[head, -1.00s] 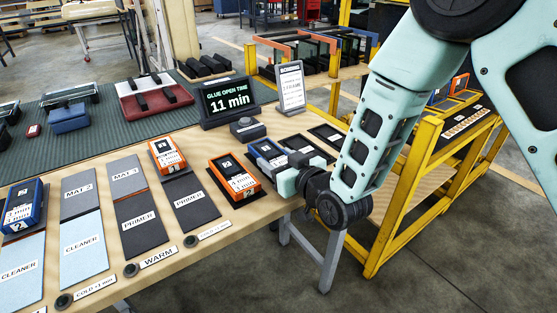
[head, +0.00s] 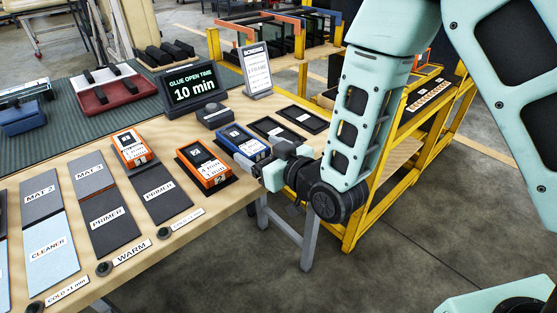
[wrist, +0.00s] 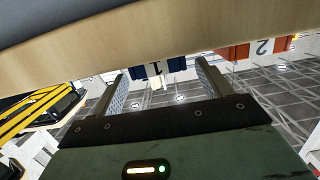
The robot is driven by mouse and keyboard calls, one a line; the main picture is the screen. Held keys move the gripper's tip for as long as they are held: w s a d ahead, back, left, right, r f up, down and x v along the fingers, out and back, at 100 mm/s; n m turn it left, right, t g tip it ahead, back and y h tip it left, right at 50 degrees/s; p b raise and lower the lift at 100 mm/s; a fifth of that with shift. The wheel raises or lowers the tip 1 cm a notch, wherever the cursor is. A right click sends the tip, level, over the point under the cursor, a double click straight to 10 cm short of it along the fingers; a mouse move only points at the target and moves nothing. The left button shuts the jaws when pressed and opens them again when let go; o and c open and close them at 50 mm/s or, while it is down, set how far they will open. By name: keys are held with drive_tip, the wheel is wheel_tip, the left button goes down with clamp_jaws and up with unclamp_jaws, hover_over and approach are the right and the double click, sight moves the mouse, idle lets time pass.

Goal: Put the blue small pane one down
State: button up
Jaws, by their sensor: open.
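The blue small pane one (head: 243,142) is a blue block with a white label and a dark top patch. It sits on the wooden bench, in the row of pads beside an orange pane. My gripper (head: 272,172) is at the bench's front edge, just in front of the blue pane. In the wrist view, my gripper (wrist: 160,78) is open, its two fingers apart with nothing clamped. The blue pane's end (wrist: 150,72) shows between and beyond the fingertips, partly hidden by the bench edge.
Orange panes (head: 205,166) and (head: 131,148) stand to the left. A timer display (head: 193,90) reading 10 min and a sign (head: 257,70) stand behind. A yellow rack (head: 400,170) is right of my arm.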

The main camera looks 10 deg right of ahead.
drive_tip(key=v, duration=0.4)
drive_tip(key=shift+s+d, duration=0.1)
drive_tip(key=shift+d, duration=0.05)
drive_tip(key=shift+r+p, duration=0.3)
drive_tip(key=shift+p, duration=0.8)
drive_tip(key=shift+s+d+p, duration=0.1)
drive_tip(key=shift+s+p, duration=0.1)
drive_tip(key=shift+p, duration=0.4)
drive_tip(key=p+v, duration=0.2)
drive_tip(key=p, duration=0.1)
drive_tip(key=shift+f+p, duration=0.25)
drive_tip(key=shift+p, duration=0.1)
drive_tip(key=s+d+r+g+h, duration=0.3)
drive_tip(key=s+r+g+h, duration=0.1)
drive_tip(key=s, duration=0.6)
drive_tip(key=s+d+r+g+h, duration=0.4)
drive_tip(key=s+r+g, duration=0.3)
drive_tip(key=s+g, duration=0.2)
drive_tip(key=shift+s+r+n, duration=0.15)
drive_tip(key=shift+s+n, duration=0.25)
drive_tip(key=shift+s, duration=0.55)
